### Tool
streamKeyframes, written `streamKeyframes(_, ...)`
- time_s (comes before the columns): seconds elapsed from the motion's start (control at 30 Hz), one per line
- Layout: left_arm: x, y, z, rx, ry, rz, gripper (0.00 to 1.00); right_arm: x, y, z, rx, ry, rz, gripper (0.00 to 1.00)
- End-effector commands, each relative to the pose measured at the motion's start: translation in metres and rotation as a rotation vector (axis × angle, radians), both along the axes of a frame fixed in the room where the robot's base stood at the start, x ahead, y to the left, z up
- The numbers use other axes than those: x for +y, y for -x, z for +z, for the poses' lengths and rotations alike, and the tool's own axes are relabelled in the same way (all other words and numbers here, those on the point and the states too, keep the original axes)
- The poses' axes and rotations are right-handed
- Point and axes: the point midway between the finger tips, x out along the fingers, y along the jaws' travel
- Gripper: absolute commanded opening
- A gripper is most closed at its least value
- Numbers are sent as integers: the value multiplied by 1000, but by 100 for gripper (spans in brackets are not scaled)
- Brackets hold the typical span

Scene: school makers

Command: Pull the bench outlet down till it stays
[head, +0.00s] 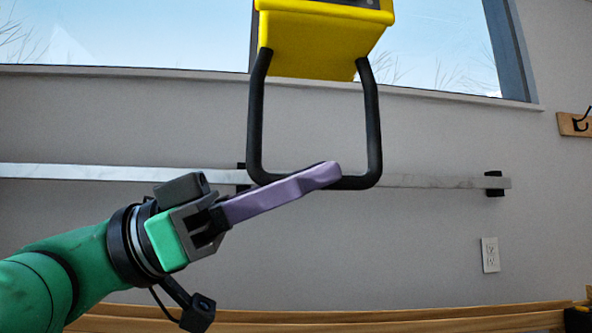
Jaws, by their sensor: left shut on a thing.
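The bench outlet is a yellow box (325,40) at the top of the head view, partly cut off by the frame's upper edge. A black U-shaped handle (372,120) hangs below it. My left gripper (325,178) comes in from the lower left, with long purple fingers. The fingers are shut on the bottom bar of the handle. The fingers hide part of that bar. My right gripper is not in view.
Behind are a grey wall with a wide window (130,35), a metal rail (430,181) and a white wall socket (490,255). A wooden hook board (573,125) is at the right. A wooden edge (330,321) runs along the bottom.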

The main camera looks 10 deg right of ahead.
Motion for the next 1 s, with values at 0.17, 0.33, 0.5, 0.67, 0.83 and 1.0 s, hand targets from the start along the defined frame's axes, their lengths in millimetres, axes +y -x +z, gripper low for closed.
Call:
streamKeyframes(0.17, -4, 1, -8, 1, -12, -5, 0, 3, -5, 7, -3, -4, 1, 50)
streamKeyframes(0.33, -4, 1, -8, 1, -12, -5, 0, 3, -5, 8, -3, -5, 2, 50)
streamKeyframes(0.5, -4, 1, -8, 1, -12, -5, 29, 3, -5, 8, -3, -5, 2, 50)
streamKeyframes(0.67, -2, 0, -6, 0, -8, -3, 47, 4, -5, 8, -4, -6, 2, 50)
streamKeyframes(0.83, -1, 0, -6, 0, -4, -1, 47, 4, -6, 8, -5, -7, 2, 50)
streamKeyframes(1.0, -1, 0, -5, 1, -3, -1, 47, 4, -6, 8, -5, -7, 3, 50)
